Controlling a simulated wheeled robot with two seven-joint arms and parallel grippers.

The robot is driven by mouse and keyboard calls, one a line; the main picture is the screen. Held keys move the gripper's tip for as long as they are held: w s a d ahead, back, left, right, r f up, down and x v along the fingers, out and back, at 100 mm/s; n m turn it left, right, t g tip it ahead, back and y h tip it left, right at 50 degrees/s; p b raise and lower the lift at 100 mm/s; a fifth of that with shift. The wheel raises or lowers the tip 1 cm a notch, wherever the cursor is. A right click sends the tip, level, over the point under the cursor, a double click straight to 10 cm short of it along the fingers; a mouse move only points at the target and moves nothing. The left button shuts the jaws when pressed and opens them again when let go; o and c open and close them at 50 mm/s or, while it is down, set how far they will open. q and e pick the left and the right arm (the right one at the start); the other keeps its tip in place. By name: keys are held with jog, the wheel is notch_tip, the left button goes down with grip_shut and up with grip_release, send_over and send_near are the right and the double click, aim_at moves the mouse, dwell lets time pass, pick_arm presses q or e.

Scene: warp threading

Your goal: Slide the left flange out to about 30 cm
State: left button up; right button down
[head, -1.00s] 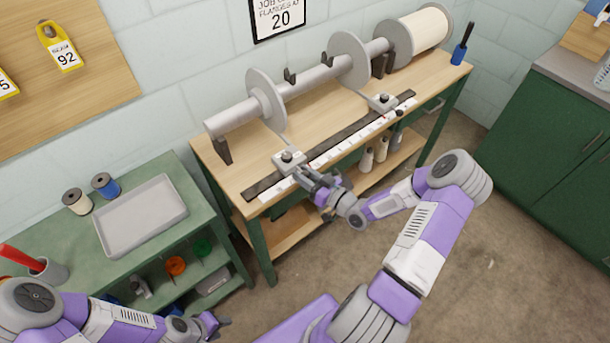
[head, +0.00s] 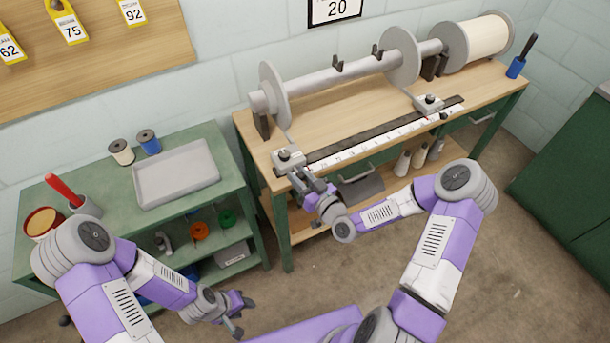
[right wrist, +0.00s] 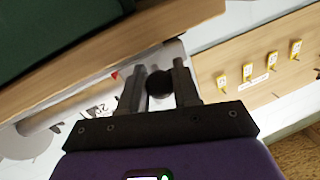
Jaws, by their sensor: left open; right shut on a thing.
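The left flange (head: 274,95) is a grey disc near the left end of the grey bar (head: 340,77). A thin arm joins it to a grey slide block with a dark knob (head: 289,157) at the left end of the white scale (head: 385,140). The right flange (head: 401,57) stands further right, with its own block (head: 428,103). My right gripper (head: 298,178) is at the left block's front. In the right wrist view its fingers (right wrist: 160,92) are shut around a dark round knob (right wrist: 160,82). My left gripper (head: 245,315) is open and empty, low and away from the bench.
A green side bench (head: 195,205) at left holds a grey tray (head: 180,172), spools and a cup. A white-wound roll (head: 487,37) is at the bar's right end. A dark support post (head: 261,126) stands close to the left flange. Floor in front is clear.

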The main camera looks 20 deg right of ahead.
jog(key=shift+d, duration=0.15)
jog(key=c, duration=0.9)
grip_release()
jog(key=shift+o, duration=0.2)
jog(key=p+v, duration=0.1)
jog(key=v, duration=0.6)
jog(key=shift+s, duration=0.3)
